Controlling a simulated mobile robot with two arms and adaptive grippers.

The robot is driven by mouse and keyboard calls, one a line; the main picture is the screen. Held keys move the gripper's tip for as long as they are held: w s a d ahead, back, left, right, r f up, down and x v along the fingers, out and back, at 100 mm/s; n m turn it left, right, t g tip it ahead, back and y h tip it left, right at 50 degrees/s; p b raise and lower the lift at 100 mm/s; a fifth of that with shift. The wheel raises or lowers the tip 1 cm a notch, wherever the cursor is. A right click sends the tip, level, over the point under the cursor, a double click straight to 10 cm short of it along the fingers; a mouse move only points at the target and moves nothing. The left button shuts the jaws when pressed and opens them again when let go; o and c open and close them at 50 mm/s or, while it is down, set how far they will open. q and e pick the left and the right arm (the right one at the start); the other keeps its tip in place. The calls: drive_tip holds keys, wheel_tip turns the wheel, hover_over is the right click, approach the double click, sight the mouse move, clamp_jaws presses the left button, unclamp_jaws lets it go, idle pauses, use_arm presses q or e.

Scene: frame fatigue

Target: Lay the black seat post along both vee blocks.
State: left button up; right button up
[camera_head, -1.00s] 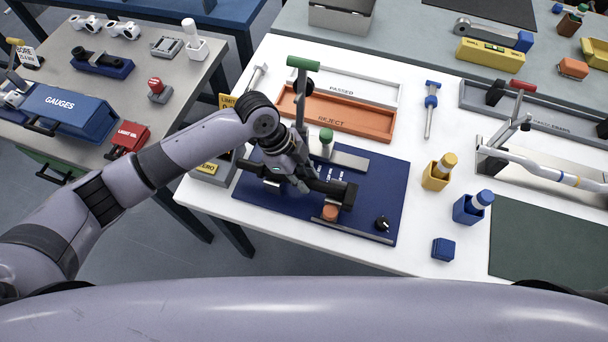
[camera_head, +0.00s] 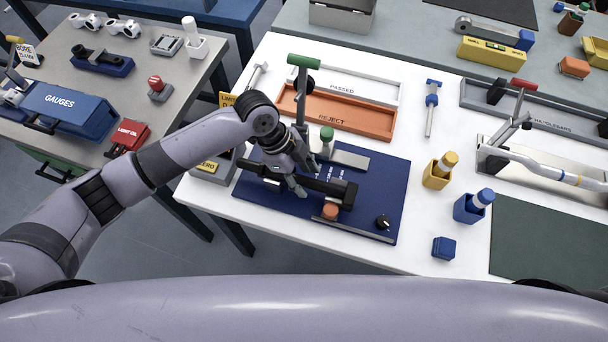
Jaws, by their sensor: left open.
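The black seat post (camera_head: 324,186) lies lengthwise over the blue plate (camera_head: 300,208), running from upper left to lower right. Its right part meets a dark block (camera_head: 347,197), which looks like one vee block. The post appears to rest on both, though the contact is too small to confirm. My left gripper (camera_head: 305,180) is open over the middle of the post, with its fingers spread on either side. My right gripper is not in view.
A tall green-handled post (camera_head: 303,62) rises close behind my gripper. The orange REJECT tray (camera_head: 345,118) lies behind.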

use_arm(q)
drive_tip(key=v, duration=1.1)
drive_tip(key=shift+r, duration=0.35)
drive_tip(key=shift+w+a, duration=0.1)
